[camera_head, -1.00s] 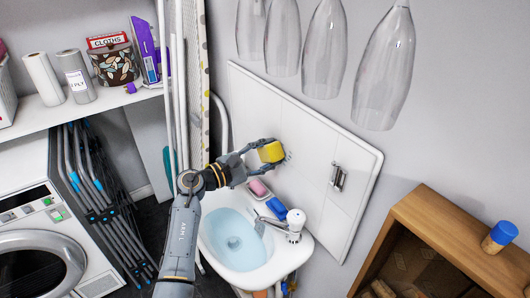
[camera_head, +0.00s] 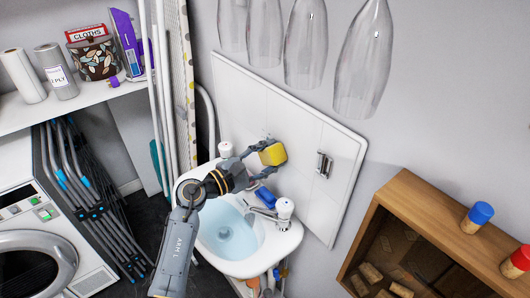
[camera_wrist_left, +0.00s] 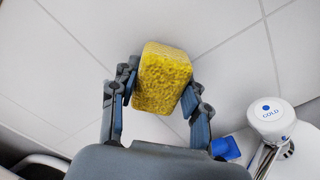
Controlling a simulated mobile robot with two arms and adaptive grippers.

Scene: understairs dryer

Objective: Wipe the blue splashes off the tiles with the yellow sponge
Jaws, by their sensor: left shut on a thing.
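The yellow sponge (camera_head: 273,154) is gripped between the fingers of my left gripper (camera_head: 262,155), in front of the white tiled panel (camera_head: 300,115) above the basin. In the left wrist view the sponge (camera_wrist_left: 163,80) sits between the fingertips of my left gripper (camera_wrist_left: 160,88), with white tiles (camera_wrist_left: 225,65) and grey joints behind it. I cannot tell whether the sponge touches the tiles. A faint mark (camera_head: 267,135) shows on the tiles just above the sponge; its colour is unclear. No blue splash shows clearly in the wrist view; the sponge hides part of the tiles. My right gripper is out of view.
Below the panel is a basin (camera_head: 212,254) with a white-topped tap (camera_head: 284,208), marked COLD in the wrist view (camera_wrist_left: 271,112). A blue block (camera_head: 265,197) lies on its rim. A metal fixture (camera_head: 324,165) juts from the panel. Glasses (camera_head: 362,62) hang above; a wooden cabinet (camera_head: 405,188) stands right.

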